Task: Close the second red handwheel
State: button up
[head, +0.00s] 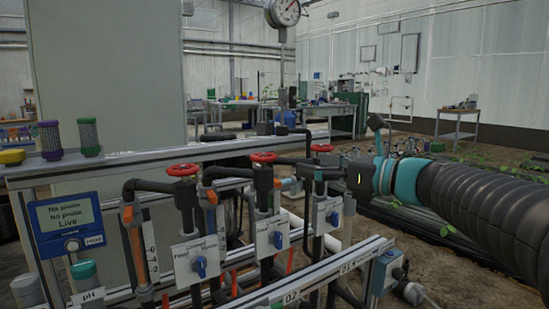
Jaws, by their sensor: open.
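Three red handwheels sit on black valves in a row along the skid. The left one (182,170) is nearest, the middle one (263,157) is second in the row from either end, and the right one (321,148) is farthest. All lie roughly flat on upright stems. My gripper (335,175) comes in from the right on my arm, beside and just below the right handwheel. It is open, with nothing seen in it. Its dark fingers are hard to make out against the black pipes. It appears apart from the middle handwheel.
Labelled plates with blue knobs (199,267) hang below the valves. A blue-framed display (67,217) stands at the left. Metal rails and black pipes crowd the space around the valves; the air above the handwheels is mostly clear.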

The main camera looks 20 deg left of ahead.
aim_at(274, 157)
jog(key=p+x, duration=0.1)
jog(key=x, duration=1.2)
jog(key=shift+w+a, duration=0.1)
jog(key=shift+a, duration=0.05)
jog(key=c, duration=1.2)
